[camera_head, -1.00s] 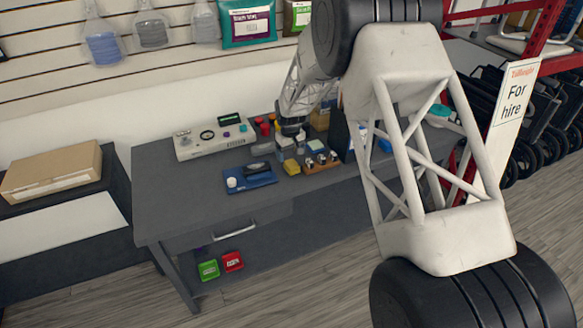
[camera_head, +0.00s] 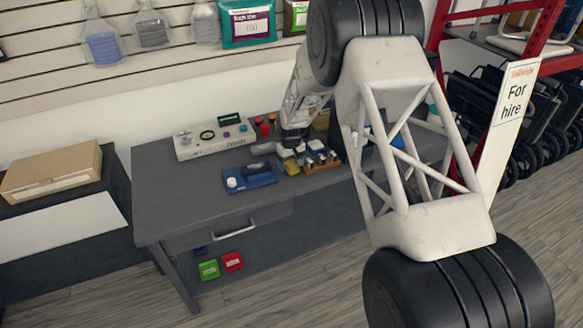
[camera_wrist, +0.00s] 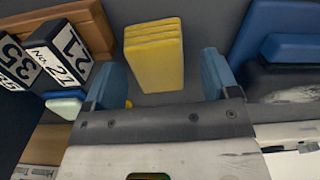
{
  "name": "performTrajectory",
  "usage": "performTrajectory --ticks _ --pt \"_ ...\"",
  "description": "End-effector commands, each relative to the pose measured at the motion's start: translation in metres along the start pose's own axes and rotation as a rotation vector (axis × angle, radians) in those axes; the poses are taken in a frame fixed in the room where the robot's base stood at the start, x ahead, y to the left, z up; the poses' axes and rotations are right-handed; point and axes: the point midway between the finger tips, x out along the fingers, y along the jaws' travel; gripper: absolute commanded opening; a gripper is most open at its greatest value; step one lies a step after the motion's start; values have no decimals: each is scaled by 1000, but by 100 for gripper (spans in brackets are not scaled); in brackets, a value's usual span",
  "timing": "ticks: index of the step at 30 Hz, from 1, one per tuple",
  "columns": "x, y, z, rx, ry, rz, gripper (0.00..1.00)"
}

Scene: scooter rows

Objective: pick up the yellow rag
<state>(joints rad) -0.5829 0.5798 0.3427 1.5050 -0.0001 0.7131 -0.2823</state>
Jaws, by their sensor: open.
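The yellow rag (camera_head: 291,167) lies folded on the grey workbench, between the blue tray and the wooden number-tag rack. In the wrist view the yellow rag (camera_wrist: 153,52) shows several stacked folds at its far end. My gripper (camera_wrist: 163,76) is open, its blue fingers on either side of the rag's near part. A gap shows between each finger and the rag. In the head view my gripper (camera_head: 287,152) is low over the bench by the rag and partly hides it.
The wooden rack (camera_wrist: 92,28) with numbered tags stands left of the rag in the wrist view. The blue tray (camera_head: 233,189) with a dark item is on its other side. A control box (camera_head: 200,147) stands behind. The bench's front left is clear.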

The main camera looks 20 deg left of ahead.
Motion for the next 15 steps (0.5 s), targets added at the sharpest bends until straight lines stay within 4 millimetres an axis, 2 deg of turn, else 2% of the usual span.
performTrajectory --ticks 15 --pt "1 0 0 0 0 0 81"
